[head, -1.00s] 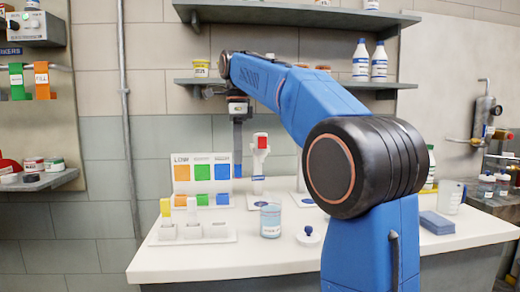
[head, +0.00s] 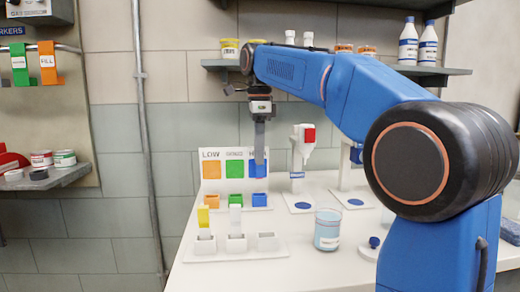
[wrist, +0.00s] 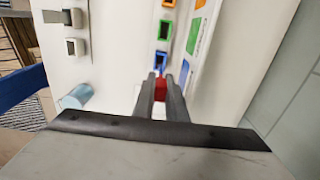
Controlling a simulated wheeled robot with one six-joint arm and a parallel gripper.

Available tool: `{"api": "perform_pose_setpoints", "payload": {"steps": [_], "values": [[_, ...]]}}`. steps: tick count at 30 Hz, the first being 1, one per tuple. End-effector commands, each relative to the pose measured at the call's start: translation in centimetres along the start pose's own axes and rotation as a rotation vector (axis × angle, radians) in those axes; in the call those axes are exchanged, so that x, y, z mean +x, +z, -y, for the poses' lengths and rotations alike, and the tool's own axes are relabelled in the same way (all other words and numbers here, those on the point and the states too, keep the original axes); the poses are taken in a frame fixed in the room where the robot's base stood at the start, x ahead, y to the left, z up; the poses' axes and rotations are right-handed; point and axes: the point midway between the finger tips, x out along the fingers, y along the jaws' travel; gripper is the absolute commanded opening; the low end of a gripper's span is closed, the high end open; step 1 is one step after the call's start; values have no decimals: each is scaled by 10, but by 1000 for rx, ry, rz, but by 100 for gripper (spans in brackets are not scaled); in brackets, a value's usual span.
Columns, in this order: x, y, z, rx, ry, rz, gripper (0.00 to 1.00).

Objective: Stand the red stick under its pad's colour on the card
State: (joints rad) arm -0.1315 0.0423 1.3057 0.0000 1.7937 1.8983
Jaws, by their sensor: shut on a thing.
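My gripper (head: 260,158) is in front of the card's right part. In the wrist view my gripper (wrist: 166,82) is shut on the red stick (wrist: 160,89), whose red part shows between the fingers. The stick's lower end and pad are hidden. The white card (head: 222,155) has an orange patch marked LOW, a green patch in the middle and a blue patch at right, partly covered by my gripper. Below it stand an orange holder (head: 211,201), a green holder (head: 235,200) and a blue holder (head: 259,199). In the wrist view the blue holder (wrist: 160,61) is just beyond the fingertips.
A white rack (head: 225,252) in front holds a yellow-topped stick (head: 203,217) and a white stick (head: 236,219); its right slot looks empty. A beaker of blue liquid (head: 327,231) stands to the right. A white stand with a red part (head: 303,160) is right of the card.

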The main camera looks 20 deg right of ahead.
Motion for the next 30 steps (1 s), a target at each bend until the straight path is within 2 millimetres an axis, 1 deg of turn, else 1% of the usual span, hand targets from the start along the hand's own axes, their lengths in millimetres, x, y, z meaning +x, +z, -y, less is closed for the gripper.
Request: {"api": "perform_pose_setpoints", "payload": {"steps": [18, 30], "values": [[29, 0, 0, 0, 0, 0, 0], [37, 0, 0, 0, 0, 0, 0]]}}
